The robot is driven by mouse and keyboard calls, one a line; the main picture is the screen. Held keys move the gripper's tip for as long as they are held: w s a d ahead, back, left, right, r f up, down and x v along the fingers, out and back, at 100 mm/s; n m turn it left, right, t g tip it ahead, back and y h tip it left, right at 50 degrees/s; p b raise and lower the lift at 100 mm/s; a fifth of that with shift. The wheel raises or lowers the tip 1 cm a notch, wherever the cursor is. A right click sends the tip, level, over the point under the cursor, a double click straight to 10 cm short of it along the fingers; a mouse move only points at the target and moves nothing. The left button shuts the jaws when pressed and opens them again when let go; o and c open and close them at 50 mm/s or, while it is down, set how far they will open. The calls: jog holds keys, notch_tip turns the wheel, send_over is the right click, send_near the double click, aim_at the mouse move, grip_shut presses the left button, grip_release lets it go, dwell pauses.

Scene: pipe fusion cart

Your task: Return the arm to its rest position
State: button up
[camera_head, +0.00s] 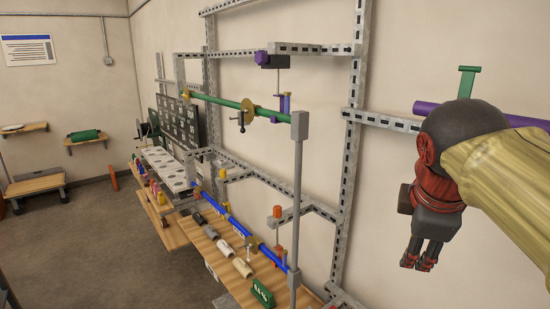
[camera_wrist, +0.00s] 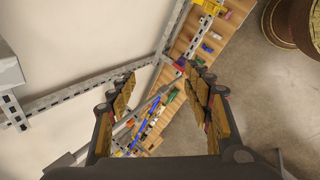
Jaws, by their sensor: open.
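My gripper (camera_head: 421,253) hangs at the right of the head view, fingers pointing down, in front of the wall frame. My arm reaches in from the right edge. In the wrist view the two fingers (camera_wrist: 163,110) stand wide apart with nothing between them. Below and beyond them lie the wooden bench and a blue pipe, well away from the fingertips. No object touches the gripper.
A grey metal frame (camera_head: 355,100) runs along the wall, carrying a green pipe (camera_head: 222,101) and a purple pipe (camera_head: 430,108) behind my arm. A blue pipe (camera_head: 234,222) lies above the wooden bench (camera_head: 228,268). Open floor (camera_head: 90,245) is at the left.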

jog(key=s+a+f+m+y+b, duration=0.1)
jog(key=s+f+m+b, duration=0.3)
jog(key=f, duration=0.8)
jog(key=s+a+f+m+y+b, duration=0.1)
jog(key=s+a+f+m+b, duration=0.2)
jog(key=f, duration=1)
jog(key=s+a+f+m+y+b, duration=0.1)
jog(key=s+f+m+b, duration=0.5)
jog(key=f, duration=0.7)
jog(key=shift+a+f+b, duration=0.15)
jog(key=shift+a+b, duration=0.5)
jog(key=shift+b, duration=0.05)
